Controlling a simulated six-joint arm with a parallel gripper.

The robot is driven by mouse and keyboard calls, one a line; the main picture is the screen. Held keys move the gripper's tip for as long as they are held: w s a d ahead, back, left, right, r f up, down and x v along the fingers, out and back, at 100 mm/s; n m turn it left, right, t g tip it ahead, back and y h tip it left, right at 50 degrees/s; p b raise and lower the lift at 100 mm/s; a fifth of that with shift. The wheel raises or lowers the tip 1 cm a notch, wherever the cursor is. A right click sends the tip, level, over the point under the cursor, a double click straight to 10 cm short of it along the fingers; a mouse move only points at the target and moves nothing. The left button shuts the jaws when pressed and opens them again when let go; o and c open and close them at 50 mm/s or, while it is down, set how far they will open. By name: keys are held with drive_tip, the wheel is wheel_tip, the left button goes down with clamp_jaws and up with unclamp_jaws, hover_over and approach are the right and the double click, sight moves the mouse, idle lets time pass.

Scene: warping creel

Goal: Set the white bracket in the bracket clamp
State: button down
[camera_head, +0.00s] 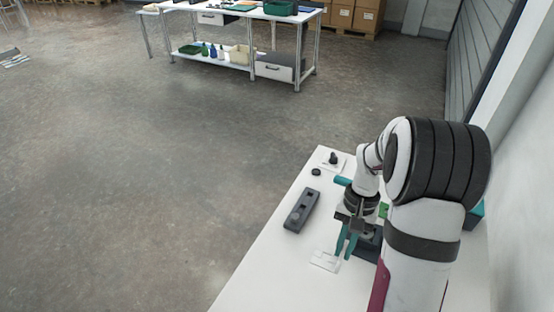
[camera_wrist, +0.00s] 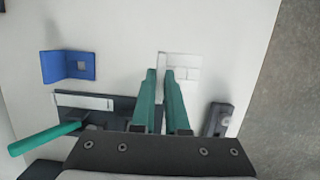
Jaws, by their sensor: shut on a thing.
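The white bracket (camera_wrist: 182,62) is a small L-shaped piece with a flat plate. It also shows in the head view (camera_head: 324,262), low against the white table. My gripper (camera_wrist: 160,72) has two teal fingers, close together and shut on the bracket's upright edge; the fingers also show in the head view (camera_head: 346,246). Whether the bracket touches the table is hard to tell. A dark fixture with a pale strip (camera_wrist: 90,102), which looks like the bracket clamp, lies beside the fingers on the left in the wrist view. The fingers and gripper body hide part of it.
A blue bracket (camera_wrist: 80,66) stands on the table (camera_head: 262,262) beyond the dark fixture. A teal bar (camera_wrist: 45,138) is at its left. A dark grey block with round and square features (camera_head: 301,210) lies nearby. A small black knob (camera_head: 333,158) stands at the far end.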

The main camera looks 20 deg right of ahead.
drive_tip(key=w+d+r, duration=0.1)
drive_tip(key=w+d, duration=0.2)
drive_tip(key=d, duration=0.5)
drive_tip(key=w+d+r, duration=0.2)
drive_tip(key=d, duration=0.5)
drive_tip(key=shift+w+f, duration=0.1)
drive_tip(key=shift+f, duration=2.1)
drive_tip(key=shift+f, duration=0.1)
drive_tip(key=shift+f, duration=0.25)
drive_tip(key=shift+f, duration=0.7)
drive_tip(key=c, duration=0.8)
unclamp_jaws()
drive_tip(key=shift+c, duration=0.2)
